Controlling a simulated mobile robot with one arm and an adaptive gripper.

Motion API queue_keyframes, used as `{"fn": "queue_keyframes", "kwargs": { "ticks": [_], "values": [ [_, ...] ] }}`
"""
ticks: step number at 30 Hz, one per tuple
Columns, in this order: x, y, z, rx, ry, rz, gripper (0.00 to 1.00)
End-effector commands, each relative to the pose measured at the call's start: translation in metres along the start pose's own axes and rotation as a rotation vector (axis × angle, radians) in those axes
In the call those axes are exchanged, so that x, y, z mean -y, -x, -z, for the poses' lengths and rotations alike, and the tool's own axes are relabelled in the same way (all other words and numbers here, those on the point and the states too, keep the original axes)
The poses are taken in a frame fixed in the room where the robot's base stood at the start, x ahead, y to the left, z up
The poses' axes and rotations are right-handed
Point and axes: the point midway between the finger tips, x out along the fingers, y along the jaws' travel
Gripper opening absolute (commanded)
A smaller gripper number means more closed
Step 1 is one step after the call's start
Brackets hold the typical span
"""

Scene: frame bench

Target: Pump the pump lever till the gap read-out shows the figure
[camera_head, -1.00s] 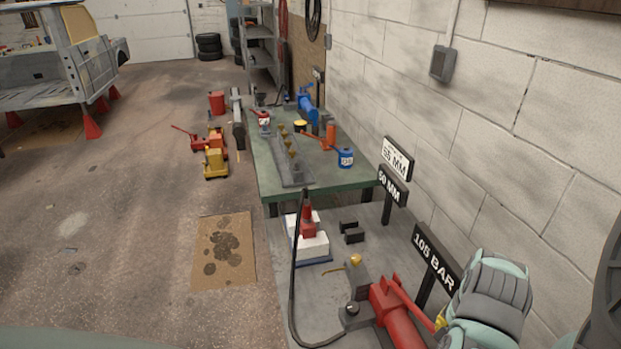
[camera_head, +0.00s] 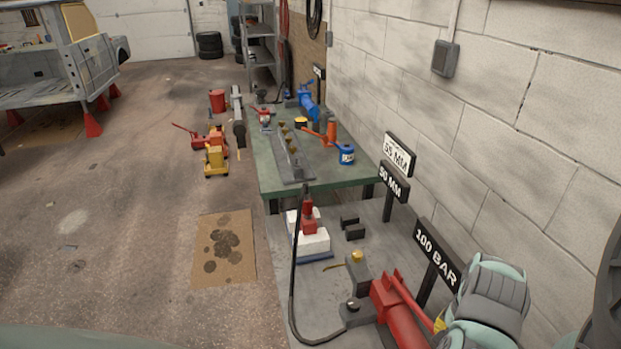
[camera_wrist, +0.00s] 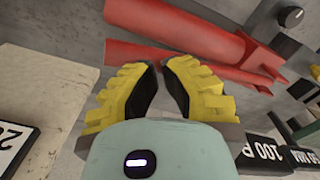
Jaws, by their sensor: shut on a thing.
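The red pump (camera_head: 402,322) lies on the grey low bench. Its red pump lever (camera_head: 408,297) slants along it to my gripper (camera_head: 440,325), whose yellow finger shows at the lever's end. In the wrist view the yellow fingers (camera_wrist: 160,68) are shut on the lever (camera_wrist: 150,53); the exact contact is partly hidden. A black gap read-out (camera_head: 394,186) seems to show 50 MM, small and hard to read. A white plate (camera_head: 398,155) above it reads 55 MM. A black pressure read-out (camera_head: 438,254) shows 100 BAR.
A red jack piece (camera_head: 309,218) stands on a white block (camera_head: 312,242), with a black hose (camera_head: 293,275) curving to the pump. Two dark blocks lie beside it. The green bench (camera_head: 262,170) behind holds several tools.

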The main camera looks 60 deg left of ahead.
Motion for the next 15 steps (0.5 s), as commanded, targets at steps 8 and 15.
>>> {"fn": "queue_keyframes", "kwargs": {
  "ticks": [8, 15],
  "values": [
    [0.0, -0.034, 0.0, 0.003, -0.003, 0.001, 0.0],
    [0.0, -0.059, 0.0, 0.0, -0.003, 0.002, 0.0]
  ]
}}
